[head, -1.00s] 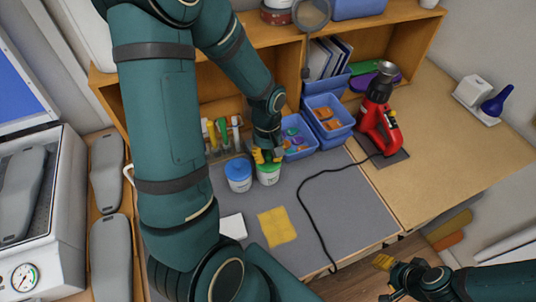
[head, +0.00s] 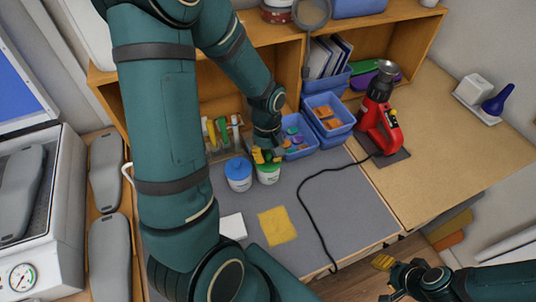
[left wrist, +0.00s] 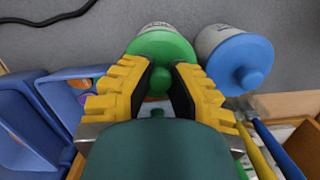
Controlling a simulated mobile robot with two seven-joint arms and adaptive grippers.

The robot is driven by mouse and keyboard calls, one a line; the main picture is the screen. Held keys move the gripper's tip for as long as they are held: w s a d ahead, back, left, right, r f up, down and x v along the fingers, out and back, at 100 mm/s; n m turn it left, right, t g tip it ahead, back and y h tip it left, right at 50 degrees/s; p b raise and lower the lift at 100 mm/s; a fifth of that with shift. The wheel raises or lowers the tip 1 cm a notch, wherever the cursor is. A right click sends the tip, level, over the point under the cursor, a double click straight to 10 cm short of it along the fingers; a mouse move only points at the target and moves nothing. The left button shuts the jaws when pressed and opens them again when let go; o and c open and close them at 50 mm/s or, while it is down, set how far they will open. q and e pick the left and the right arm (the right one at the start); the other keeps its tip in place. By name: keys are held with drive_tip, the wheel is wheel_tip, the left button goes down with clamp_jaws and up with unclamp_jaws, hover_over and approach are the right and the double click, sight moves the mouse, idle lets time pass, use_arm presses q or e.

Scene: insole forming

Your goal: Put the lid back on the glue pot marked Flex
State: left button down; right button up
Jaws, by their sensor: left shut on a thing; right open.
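A white glue pot with a green lid (head: 268,176) stands on the grey mat. My left gripper (head: 267,157) is directly above it, fingers pointing down. In the left wrist view the yellow fingers straddle the green lid (left wrist: 160,46) and are shut on its knob. The lid is at the pot's mouth; I cannot tell whether it is fully seated. A second pot with a blue lid (head: 238,169) stands close on the left; it also shows in the left wrist view (left wrist: 240,62). The labels are unreadable. My right gripper (head: 384,278) is open and empty, off the table's front edge.
Blue bins (head: 326,116) stand behind the pots on the right. A holder with tubes and brushes (head: 222,133) is behind on the left. A yellow cloth (head: 277,226) and a white block (head: 232,227) lie in front. A black cable (head: 308,205) crosses the mat from a red tool (head: 376,118).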

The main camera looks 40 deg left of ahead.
use_arm(q)
drive_tip(key=shift+c, duration=1.7)
unclamp_jaws()
drive_tip(key=shift+r, duration=0.1)
drive_tip(key=shift+r+p, duration=2.7)
drive_tip(key=shift+r, duration=0.75)
drive_tip(key=shift+c, duration=0.3)
clamp_jaws()
